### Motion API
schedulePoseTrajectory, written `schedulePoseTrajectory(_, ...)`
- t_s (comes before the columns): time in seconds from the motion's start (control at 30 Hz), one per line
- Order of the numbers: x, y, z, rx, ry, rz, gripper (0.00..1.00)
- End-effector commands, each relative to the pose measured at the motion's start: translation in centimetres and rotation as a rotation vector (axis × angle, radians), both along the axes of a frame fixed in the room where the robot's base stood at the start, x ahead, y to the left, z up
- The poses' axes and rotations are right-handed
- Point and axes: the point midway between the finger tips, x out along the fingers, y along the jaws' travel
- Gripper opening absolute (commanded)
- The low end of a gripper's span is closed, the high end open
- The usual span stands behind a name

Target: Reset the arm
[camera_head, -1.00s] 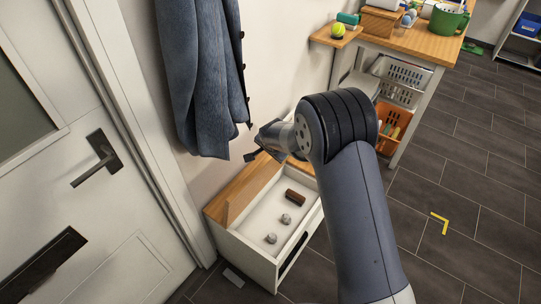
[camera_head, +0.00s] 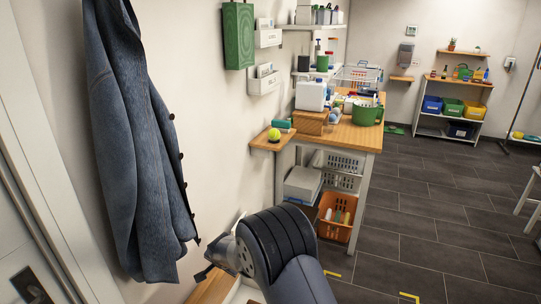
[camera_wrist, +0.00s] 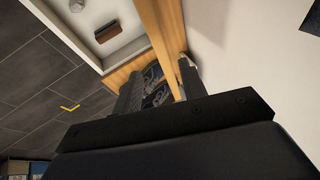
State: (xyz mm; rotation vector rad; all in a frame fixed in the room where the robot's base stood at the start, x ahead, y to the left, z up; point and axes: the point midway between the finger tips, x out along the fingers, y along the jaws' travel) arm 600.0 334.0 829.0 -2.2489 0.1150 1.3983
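My gripper (camera_head: 205,270) is at the lower left of the head view, beside the hanging coat and above the white toploader box (camera_head: 243,294), which is mostly cut off by the frame. In the wrist view the two dark fingers of my gripper (camera_wrist: 160,88) stand apart. The raised wooden lid (camera_wrist: 160,35) runs as a strip past the gap between them; I cannot tell whether they touch it. The open white box also shows there (camera_wrist: 85,45), with a brown block (camera_wrist: 113,33) and a grey round thing (camera_wrist: 77,5) inside.
A blue coat (camera_head: 140,140) hangs on the wall close to my gripper. A wooden shelf (camera_head: 272,140) with a tennis ball and a cluttered workbench (camera_head: 352,137) stand ahead. An orange crate (camera_head: 336,216) is under the bench.

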Motion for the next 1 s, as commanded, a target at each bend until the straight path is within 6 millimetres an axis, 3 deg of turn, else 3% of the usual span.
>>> schedulePoseTrajectory(0.53,3.2,1.2,-6.0,-0.002,0.003,0.000,0.40)
schedulePoseTrajectory(1.0,3.7,1.3,-7.1,-0.002,0.001,-0.001,0.40)
